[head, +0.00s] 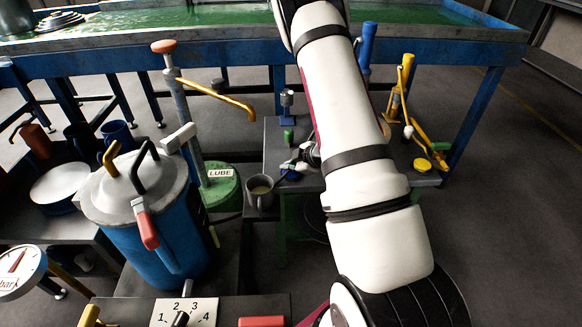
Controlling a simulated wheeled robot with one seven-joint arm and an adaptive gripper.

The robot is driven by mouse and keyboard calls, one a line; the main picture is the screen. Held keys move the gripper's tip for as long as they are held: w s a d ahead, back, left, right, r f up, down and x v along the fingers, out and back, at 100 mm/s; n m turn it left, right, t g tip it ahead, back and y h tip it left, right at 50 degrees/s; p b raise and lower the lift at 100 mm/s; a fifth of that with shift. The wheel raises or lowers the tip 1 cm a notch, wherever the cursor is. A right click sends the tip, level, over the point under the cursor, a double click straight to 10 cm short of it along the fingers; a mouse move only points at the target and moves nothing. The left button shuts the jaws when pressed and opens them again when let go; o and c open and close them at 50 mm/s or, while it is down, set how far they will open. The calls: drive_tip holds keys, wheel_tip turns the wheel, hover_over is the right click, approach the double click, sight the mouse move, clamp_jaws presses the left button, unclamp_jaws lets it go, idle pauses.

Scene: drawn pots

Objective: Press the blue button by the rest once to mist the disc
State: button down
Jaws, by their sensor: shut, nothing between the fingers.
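The blue button (291,176) is a small blue piece low on the grey bench top, left of my arm. My gripper (288,168) is shut and empty, with its fingertips right over the blue button. I cannot tell whether they touch it. My white arm comes down across the middle of the view and hides part of the gripper and the bench. A small grey post on a blue base (287,108) stands behind, with a small green piece (289,137) in front of it. I cannot make out which part is the rest or the disc.
A yellow round piece (422,165) and a yellow-handled fixture (399,90) stand on the bench's right side. A grey mug (260,191) is left of the gripper. A green LUBE canister (220,187) and a blue lidded pot (165,235) stand further left. A numbered dial (165,313) is at the front.

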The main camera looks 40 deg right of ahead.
sight(290, 173)
drive_tip(key=shift+s+f, duration=0.1)
drive_tip(key=shift+s, duration=0.1)
wheel_tip(290, 173, up, 6)
drive_tip(key=p, duration=0.5)
drive_tip(key=shift+w, duration=0.1)
idle(0.7)
